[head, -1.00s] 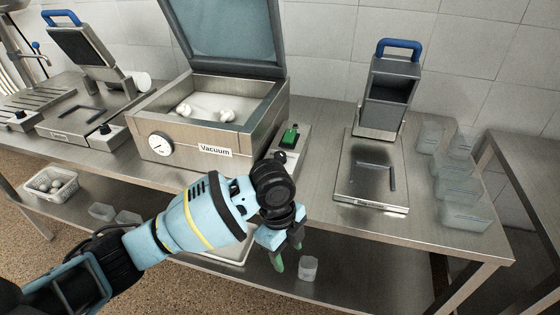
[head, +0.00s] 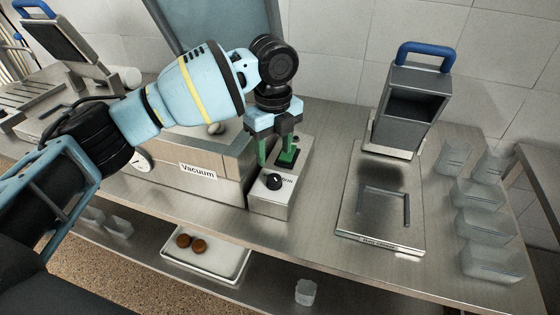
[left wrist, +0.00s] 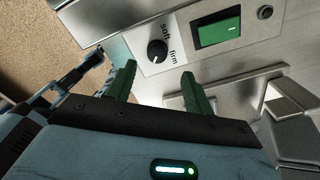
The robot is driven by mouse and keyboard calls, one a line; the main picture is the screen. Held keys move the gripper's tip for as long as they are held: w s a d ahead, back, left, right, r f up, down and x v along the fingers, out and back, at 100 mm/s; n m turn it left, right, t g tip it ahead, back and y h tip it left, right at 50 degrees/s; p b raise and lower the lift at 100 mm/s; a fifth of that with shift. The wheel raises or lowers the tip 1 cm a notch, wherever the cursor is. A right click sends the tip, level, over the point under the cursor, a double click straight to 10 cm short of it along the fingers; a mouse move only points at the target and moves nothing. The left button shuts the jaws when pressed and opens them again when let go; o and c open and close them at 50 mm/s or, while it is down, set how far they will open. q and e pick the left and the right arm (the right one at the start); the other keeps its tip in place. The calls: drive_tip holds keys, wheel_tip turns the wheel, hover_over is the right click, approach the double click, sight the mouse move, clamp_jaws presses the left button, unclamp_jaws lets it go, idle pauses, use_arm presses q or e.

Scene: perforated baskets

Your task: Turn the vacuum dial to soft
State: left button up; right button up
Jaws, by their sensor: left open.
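The vacuum dial (head: 274,181) is a small black round knob on a narrow metal control box beside the vacuum machine (head: 197,172). In the left wrist view the dial (left wrist: 157,51) has the words "soft" and "firm" printed beside it; I cannot clearly tell which its pointer faces. My left gripper (head: 274,156) is open, with green fingertips pointing down over the control box. In the left wrist view the fingertips (left wrist: 158,73) are apart, with the dial just beyond the gap between them. Nothing is held. My right gripper is not in view.
A green rocker switch (head: 288,158) sits on the same box, close to the fingers. A sealer-like device with a blue handle (head: 390,205) stands to the right. Clear containers (head: 480,225) line the right end. A tray (head: 205,272) with brown round items is on the lower shelf.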

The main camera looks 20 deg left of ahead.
sight(274, 177)
use_arm(q)
drive_tip(key=shift+s+f, duration=0.4)
drive_tip(key=shift+f, duration=0.25)
drive_tip(key=shift+w+f, duration=0.15)
drive_tip(key=shift+f, duration=3.05)
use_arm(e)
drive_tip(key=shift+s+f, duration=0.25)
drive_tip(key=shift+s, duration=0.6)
use_arm(q)
drive_tip(key=c, duration=1)
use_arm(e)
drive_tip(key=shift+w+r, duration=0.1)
